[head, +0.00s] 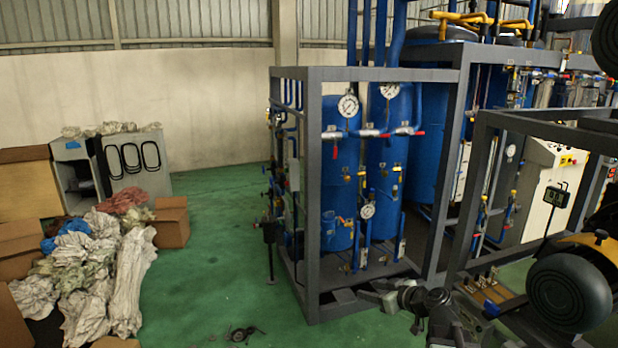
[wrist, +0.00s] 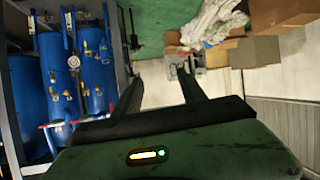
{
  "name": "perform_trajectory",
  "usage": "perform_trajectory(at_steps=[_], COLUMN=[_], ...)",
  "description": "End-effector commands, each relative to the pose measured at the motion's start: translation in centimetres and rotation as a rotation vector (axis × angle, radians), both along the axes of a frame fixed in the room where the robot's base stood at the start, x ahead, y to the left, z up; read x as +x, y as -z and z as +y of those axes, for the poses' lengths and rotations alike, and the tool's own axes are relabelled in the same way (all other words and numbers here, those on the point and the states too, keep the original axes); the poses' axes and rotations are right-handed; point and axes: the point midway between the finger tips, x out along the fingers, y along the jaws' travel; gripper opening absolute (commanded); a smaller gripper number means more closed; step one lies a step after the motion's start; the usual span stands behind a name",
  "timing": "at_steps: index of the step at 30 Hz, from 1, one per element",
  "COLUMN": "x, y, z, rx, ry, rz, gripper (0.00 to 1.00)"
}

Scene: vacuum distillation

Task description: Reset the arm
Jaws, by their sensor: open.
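My gripper (wrist: 160,72) shows in the wrist view with its two dark fingers spread apart and nothing between them. Beyond the fingers are the green floor and a pale wall. Its dark green body with a small lit indicator fills the bottom of that view. In the head view, dark and grey jointed parts at the bottom right look like my arm, in front of the blue tank rig (head: 338,165). I cannot clearly make out the fingers there.
The rig's grey frame (head: 313,200) stands close by; its tanks (wrist: 53,75) are left in the wrist view. A dark frame and black wheel (head: 568,292) are at right. Sacks (head: 95,265) and cardboard boxes (head: 171,222) lie left. Green floor (head: 215,225) between is mostly clear.

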Motion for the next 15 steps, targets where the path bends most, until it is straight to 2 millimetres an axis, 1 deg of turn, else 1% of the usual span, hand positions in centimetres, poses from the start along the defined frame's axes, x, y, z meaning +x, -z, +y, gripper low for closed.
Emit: perform_trajectory(at_steps=[1, 2, 3, 5, 6, 8, 9, 10, 12, 15], x=[-1.0, -1.7, -2.8, -4.7, -6.2, -8.9, -10.7, -11.8, -14.1, -16.5], y=[2.8, 4.1, 5.9, 8.6, 10.4, 13.2, 14.8, 15.5, 16.3, 16.8], z=[3.8, 5.7, 7.9, 10.6, 12.0, 13.0, 12.6, 11.4, 8.0, 4.9], rx=[-0.021, -0.035, -0.058, -0.099, -0.132, -0.195, -0.241, -0.271, -0.317, -0.344], ry=[-0.060, -0.087, -0.119, -0.151, -0.157, -0.132, -0.077, -0.017, 0.153, 0.375], rz=[0.069, 0.118, 0.185, 0.298, 0.383, 0.531, 0.640, 0.716, 0.865, 1.008], gripper=[0.49, 0.49, 0.49, 0.49, 0.49, 0.49, 0.49, 0.49, 0.49, 0.49])
